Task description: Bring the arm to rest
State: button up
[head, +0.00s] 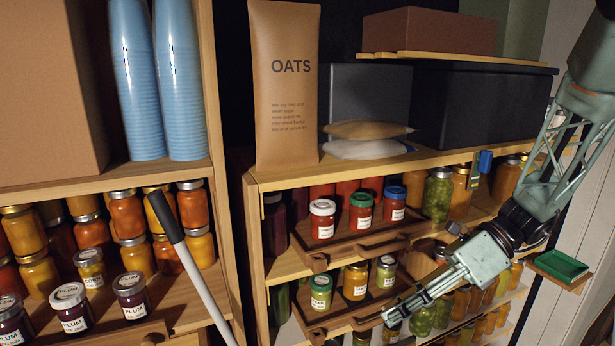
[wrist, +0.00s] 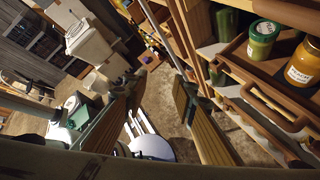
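My arm reaches in from the right in the head view, pale green with a lattice link. My gripper (head: 392,314) points left and down in front of the lower shelves of the right-hand rack. In the wrist view my gripper (wrist: 158,88) shows two fingers apart, with only floor and distant things between them. It is open and holds nothing that I can see. A wooden tray of jars with a green-lidded jar (wrist: 262,40) and a yellow-lidded jar (wrist: 303,62) is close on the right of the wrist view; I cannot tell whether the gripper touches anything.
A lower tray (head: 318,334) lies beside the gripper. A pale pole (head: 204,292) leans before the left shelf. A green tray (head: 562,266) sits right of the arm.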

jog(key=s+r+n+t+h, duration=0.2)
jog(key=s+r+n, duration=0.3)
jog(key=s+n, duration=0.3)
jog(key=s+d+r+n+t+h, duration=0.1)
jog(key=s+r+n+h, duration=0.4)
jog(key=s+n, duration=0.3)
jog(key=s+d+r+n+t+h, duration=0.1)
jog(key=s+r+n+t+h, duration=0.1)
jog(key=s+r+n, duration=0.5)
jog(key=shift+s+d+n+t+h, duration=0.25)
jog(key=shift+s+n+h, duration=0.45)
jog(key=shift+s, duration=0.85)
jog(key=shift+o, duration=0.7)
jog(key=shift+a, duration=0.1)
